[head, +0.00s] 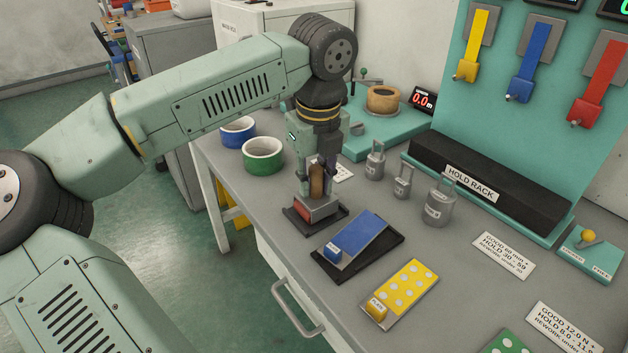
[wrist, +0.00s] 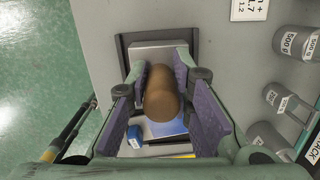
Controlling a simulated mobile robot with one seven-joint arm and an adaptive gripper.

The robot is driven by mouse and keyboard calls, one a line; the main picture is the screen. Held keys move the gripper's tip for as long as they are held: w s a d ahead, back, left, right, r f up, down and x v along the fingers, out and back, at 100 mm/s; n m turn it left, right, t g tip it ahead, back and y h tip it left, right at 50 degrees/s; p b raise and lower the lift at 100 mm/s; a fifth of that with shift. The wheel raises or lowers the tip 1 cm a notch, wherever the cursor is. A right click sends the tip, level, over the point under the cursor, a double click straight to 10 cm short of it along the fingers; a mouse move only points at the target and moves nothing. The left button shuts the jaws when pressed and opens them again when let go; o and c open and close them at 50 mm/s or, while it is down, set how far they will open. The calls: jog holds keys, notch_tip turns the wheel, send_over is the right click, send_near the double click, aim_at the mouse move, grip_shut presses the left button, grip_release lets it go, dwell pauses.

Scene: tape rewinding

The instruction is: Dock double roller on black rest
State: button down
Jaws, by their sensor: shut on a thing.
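The double roller shows a brown handle (head: 317,182) over a grey body (head: 318,207) with a red part at its lower left. My gripper (head: 314,178) is shut on the brown handle, which also shows between the purple finger pads in the wrist view (wrist: 162,95). The black rest (head: 328,226) is a flat dark tray on the bench right under the roller. Its dark rim (wrist: 122,48) shows around the grey body in the wrist view. The roller stands about upright over the rest; I cannot tell whether its base touches it. My fingers hide part of it.
A blue sloped plate (head: 355,240) in a black tray lies close in front, with a yellow dotted plate (head: 412,287) beyond. Grey weights (head: 439,205) stand to the right. The hold rack (head: 480,185) is farther right.

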jog(key=shift+s+f, duration=0.15)
jog(key=shift+f, duration=0.4)
jog(key=c, duration=1.4)
grip_release()
jog(key=shift+f, duration=0.15)
jog(key=shift+c, duration=0.2)
jog(key=shift+r+p, duration=0.45)
jog(key=shift+r, duration=0.1)
jog(key=r, duration=0.4)
jog(key=r+b, duration=0.1)
jog(key=r, duration=0.3)
jog(key=s+r, duration=0.1)
jog(key=r, duration=0.3)
jog(key=shift+d+r+b, duration=0.25)
jog(key=shift+b, duration=0.1)
